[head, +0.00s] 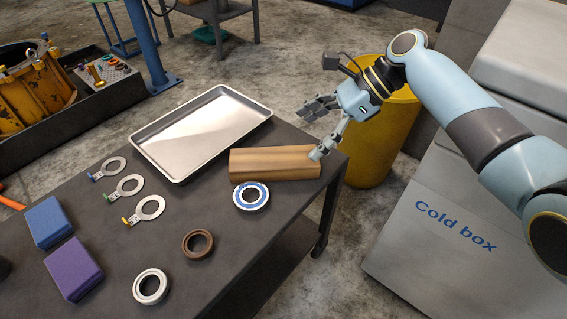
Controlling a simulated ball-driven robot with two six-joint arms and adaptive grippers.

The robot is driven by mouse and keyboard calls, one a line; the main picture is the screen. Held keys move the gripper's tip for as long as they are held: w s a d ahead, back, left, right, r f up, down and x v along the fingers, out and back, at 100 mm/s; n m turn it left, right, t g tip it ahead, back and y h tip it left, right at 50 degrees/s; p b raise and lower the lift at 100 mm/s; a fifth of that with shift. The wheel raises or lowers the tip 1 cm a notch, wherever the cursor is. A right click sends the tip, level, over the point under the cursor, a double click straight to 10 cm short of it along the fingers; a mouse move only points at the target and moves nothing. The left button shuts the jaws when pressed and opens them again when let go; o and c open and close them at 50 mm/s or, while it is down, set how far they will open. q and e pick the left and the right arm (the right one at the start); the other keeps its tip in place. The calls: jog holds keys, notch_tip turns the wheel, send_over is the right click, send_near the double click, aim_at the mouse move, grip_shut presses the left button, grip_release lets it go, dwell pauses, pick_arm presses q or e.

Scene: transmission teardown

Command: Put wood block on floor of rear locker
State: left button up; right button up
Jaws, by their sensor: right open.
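The wood block (272,163) is a long light-brown piece lying on the dark table, near its right corner. My right gripper (315,132) is open just above the right end of the block, with its fingers spread. One finger overlaps the block's right end in the picture; I cannot tell whether it touches. My left gripper is not in view. I see nothing in the head view that I can identify as the rear locker.
A metal tray (153,146) lies behind the block on the table (220,285). Several rings, tagged gaskets, a blue block (47,222) and a purple block (74,269) lie around. A yellow bin (369,160) and the cold box (450,262) stand right of the table.

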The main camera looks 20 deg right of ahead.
aim_at(276, 157)
jog(key=shift+a+f, duration=0.25)
jog(key=shift+f, duration=0.05)
jog(key=b+x, duration=0.2)
jog(key=x, duration=0.2)
jog(key=shift+f, duration=0.15)
jog(key=shift+w+a+f+b, duration=0.15)
jog(key=shift+a+f+b, duration=0.15)
jog(key=shift+a+f, duration=0.15)
jog(key=b+x, duration=0.2)
jog(key=x, duration=0.2)
jog(key=shift+w+a+f, duration=0.1)
jog(key=shift+w+a, duration=0.05)
jog(key=shift+a, duration=0.15)
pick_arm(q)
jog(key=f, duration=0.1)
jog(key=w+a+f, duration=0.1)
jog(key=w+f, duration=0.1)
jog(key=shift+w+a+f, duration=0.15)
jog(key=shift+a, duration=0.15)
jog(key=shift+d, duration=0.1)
pick_arm(e)
jog(key=c, duration=1.7)
